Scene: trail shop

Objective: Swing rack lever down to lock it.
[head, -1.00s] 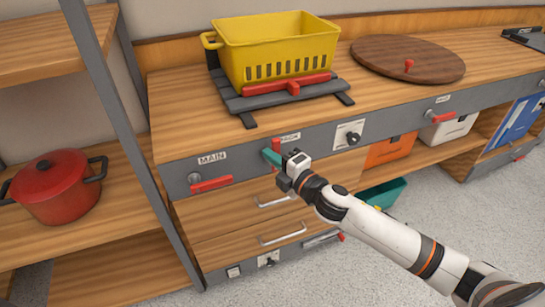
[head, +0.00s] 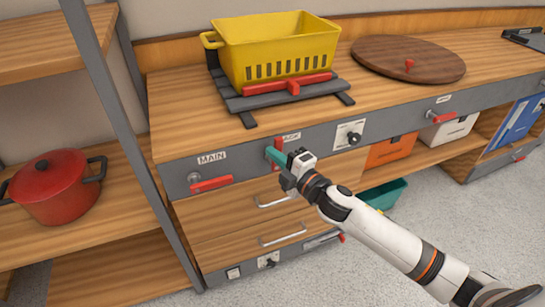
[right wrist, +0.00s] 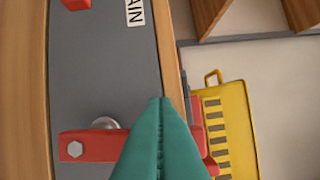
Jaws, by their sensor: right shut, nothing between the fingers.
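The red rack lever (head: 279,143) is on the grey front panel of the counter, under a partly hidden label (head: 291,136) ending in what looks like "ACK". Most of the lever is hidden behind my right gripper in the head view. In the right wrist view, the lever (right wrist: 88,146) shows with a hex bolt and a grey round post, and its other end runs behind my fingers. My right gripper (head: 273,155) is shut and empty, its teal fingertips (right wrist: 158,102) close to the lever; contact cannot be told. My left gripper is not in view.
The lever marked MAIN (head: 211,184) is to the left on the panel. A dial (head: 349,134) and another red lever (head: 440,115) are to the right. A yellow basket (head: 275,45) stands on a slatted rack above. Drawers (head: 240,215) are below.

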